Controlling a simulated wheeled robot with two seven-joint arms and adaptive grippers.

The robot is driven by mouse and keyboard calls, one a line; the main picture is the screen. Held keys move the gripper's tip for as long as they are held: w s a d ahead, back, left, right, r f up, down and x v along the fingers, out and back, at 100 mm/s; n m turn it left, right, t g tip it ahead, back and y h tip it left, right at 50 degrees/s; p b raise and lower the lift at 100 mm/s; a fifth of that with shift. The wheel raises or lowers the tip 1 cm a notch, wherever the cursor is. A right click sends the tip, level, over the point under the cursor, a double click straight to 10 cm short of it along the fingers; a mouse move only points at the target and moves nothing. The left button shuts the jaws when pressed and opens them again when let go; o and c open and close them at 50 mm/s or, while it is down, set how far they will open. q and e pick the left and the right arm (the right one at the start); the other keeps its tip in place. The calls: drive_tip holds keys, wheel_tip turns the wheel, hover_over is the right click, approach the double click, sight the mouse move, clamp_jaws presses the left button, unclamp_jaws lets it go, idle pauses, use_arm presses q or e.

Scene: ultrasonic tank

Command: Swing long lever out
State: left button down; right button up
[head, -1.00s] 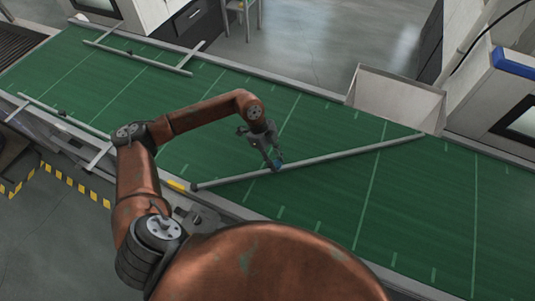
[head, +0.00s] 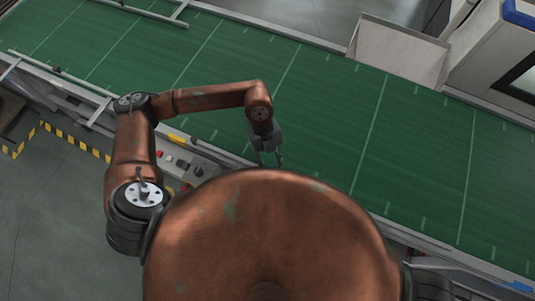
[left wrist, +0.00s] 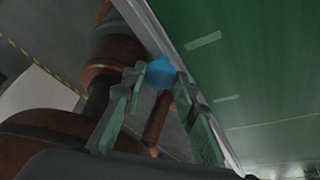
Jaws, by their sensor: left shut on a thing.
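My left gripper (head: 267,160) hangs near the front edge of the green belt, just beyond my round body. In the left wrist view its fingers (left wrist: 158,82) are closed around a small blue piece (left wrist: 160,72), which looks like the grip on the long lever. The grey bar of the lever does not show in the head view; my body and arm may cover it. How far it has turned I cannot tell. My right gripper is out of view.
The green belt (head: 330,125) is bare in front of me. A pale metal chute (head: 400,50) stands at its far edge. A control panel with red buttons (head: 185,162) sits on the near edge, left of my gripper. Rails (head: 62,78) lie at the left.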

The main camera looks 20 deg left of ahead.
use_arm(q)
drive_tip(key=shift+s, duration=0.25)
drive_tip(key=shift+s, duration=0.1)
drive_tip(key=c, duration=1.5)
unclamp_jaws()
drive_tip(key=shift+s+a, duration=0.1)
drive_tip(key=shift+c, duration=0.2)
drive_tip(key=shift+r, duration=0.1)
drive_tip(key=v, duration=1.2)
